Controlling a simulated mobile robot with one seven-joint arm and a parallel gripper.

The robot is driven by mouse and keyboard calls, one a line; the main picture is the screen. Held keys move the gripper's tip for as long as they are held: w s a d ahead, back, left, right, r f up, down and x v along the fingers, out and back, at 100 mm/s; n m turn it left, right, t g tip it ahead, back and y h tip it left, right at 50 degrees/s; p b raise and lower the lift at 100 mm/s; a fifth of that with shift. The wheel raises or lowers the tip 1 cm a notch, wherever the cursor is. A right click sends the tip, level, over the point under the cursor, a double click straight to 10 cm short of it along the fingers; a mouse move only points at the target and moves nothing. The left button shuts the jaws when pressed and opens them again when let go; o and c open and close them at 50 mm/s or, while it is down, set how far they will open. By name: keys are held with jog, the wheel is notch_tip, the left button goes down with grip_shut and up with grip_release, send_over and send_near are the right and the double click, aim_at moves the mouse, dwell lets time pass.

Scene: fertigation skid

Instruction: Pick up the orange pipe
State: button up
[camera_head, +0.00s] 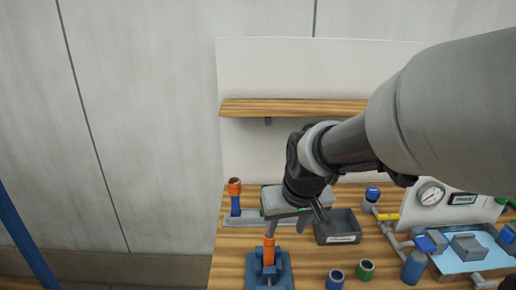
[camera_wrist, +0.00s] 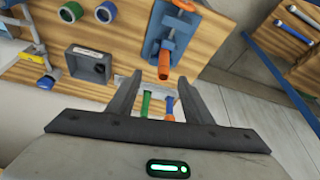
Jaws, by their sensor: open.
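An orange pipe (camera_head: 269,250) stands upright in a blue vise (camera_head: 283,272) near the front of the wooden bench. In the wrist view the orange pipe (camera_wrist: 164,68) points toward my gripper from the vise (camera_wrist: 160,40). My gripper (camera_head: 291,232) is open, its fingers pointing down, just above and behind the pipe in the head view. In the wrist view the pipe's end shows just beyond the gap between the fingertips (camera_wrist: 158,84); nothing is clearly gripped. A blue upright piece with an orange top (camera_head: 235,187) stands on a grey rack at the back left.
A dark grey bin (camera_head: 340,228) stands right of my gripper. Blue (camera_head: 335,279) and green (camera_head: 366,269) ring-shaped fittings lie at the front. A gauge panel (camera_head: 430,195) and blue tray (camera_head: 470,265) fill the right. A shelf (camera_head: 290,107) hangs behind. Green parts show beyond the fingers in the wrist view.

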aim_at(269, 250)
jog(key=x, duration=0.4)
jog(key=b+x, duration=0.1)
jog(key=x, duration=0.4)
jog(key=a+b+x, duration=0.1)
jog(key=x, duration=0.4)
jog(key=shift+w+a, duration=0.1)
jog(key=shift+w, duration=0.25)
jog(key=x, duration=0.5)
jog(key=shift+w+a+b, duration=0.25)
jog(key=shift+a+b, duration=0.05)
jog(key=shift+b, duration=0.1)
jog(key=c, duration=1.1)
